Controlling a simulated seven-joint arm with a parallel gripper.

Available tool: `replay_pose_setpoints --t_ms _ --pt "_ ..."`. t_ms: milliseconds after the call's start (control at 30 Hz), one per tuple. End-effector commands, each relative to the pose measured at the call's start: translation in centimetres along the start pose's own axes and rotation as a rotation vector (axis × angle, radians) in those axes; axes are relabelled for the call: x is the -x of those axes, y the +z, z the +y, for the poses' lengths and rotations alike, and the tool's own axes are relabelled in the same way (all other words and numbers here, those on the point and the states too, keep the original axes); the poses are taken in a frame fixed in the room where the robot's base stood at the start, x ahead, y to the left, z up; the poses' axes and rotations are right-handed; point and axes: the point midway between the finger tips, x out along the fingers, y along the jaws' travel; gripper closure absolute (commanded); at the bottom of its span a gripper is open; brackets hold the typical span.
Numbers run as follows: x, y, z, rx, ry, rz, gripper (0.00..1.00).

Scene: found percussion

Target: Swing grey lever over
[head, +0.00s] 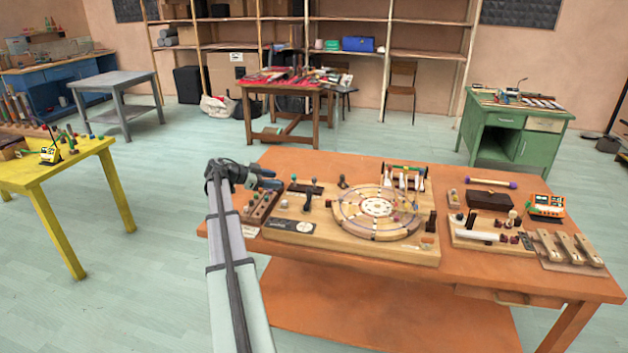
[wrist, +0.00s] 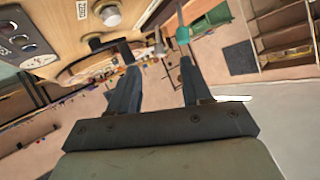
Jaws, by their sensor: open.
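A small grey upright piece that looks like the grey lever (head: 307,201) stands on the left part of the wooden board (head: 420,250), near a black-and-white label plate. In the wrist view a grey knob (wrist: 107,15) shows at the top beside a label; I cannot tell if it is the same piece. My gripper (head: 272,178) is left of the lever, above the board's left edge, and apart from it. Its two fingers (wrist: 160,75) are spread with nothing between them.
The board also carries a round wooden disc (head: 346,212) and white pins. A block with round holes (head: 262,207) sits under my gripper at the left. A dark box (head: 489,200), an orange device (head: 546,206) and wooden bars stand at the right of the orange table (head: 500,278).

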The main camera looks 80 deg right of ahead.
Motion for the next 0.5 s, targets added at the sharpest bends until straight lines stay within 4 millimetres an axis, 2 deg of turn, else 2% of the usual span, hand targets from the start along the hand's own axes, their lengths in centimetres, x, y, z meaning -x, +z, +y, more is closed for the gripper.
replay_pose_setpoints --t_ms 33,100,200,367,500 --pt "-1.1 -1.2 0.1 -0.017 0.009 0.024 0.52" --pt "-1.9 -2.2 0.3 -0.034 0.016 0.05 0.52" --pt "-2.7 -3.1 0.5 -0.046 0.021 0.069 0.52" --pt "-3.9 -3.3 0.5 -0.049 0.023 0.074 0.52" --pt "-6.0 -3.4 0.6 -0.048 0.024 0.073 0.52"
